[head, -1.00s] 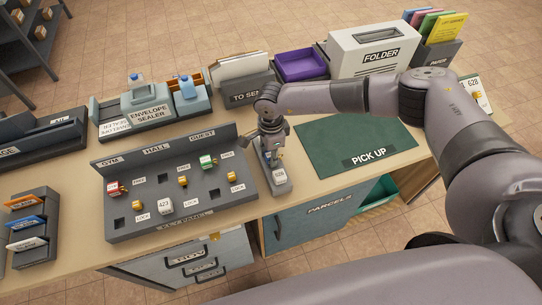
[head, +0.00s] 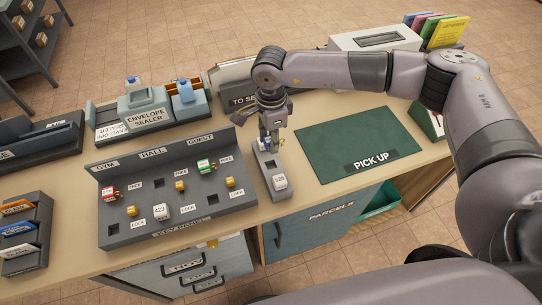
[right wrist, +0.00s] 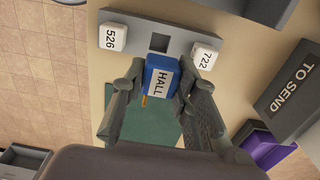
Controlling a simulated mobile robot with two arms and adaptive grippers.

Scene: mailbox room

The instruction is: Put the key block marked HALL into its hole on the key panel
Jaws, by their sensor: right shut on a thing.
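The blue block marked HALL (right wrist: 160,74) is between the fingers of my right gripper (right wrist: 160,88) in the right wrist view. The gripper is shut on it, with the label facing the camera. In the head view my right gripper (head: 268,128) is above the small grey rack (head: 263,185); the block is mostly hidden there. The key panel (head: 180,228) is to the left of the rack, with GYM, HALL and GUEST labels, coloured keys and several dark square holes. One hole (head: 158,183) lies below the HALL label. My left gripper is not in view.
White blocks 526 (right wrist: 112,37) and 722 (right wrist: 204,57) flank an empty square hole in the rack. The green PICK UP mat (head: 340,145) is to the right. The envelope sealer (head: 145,110) and TO SEND holder (head: 232,98) stand behind.

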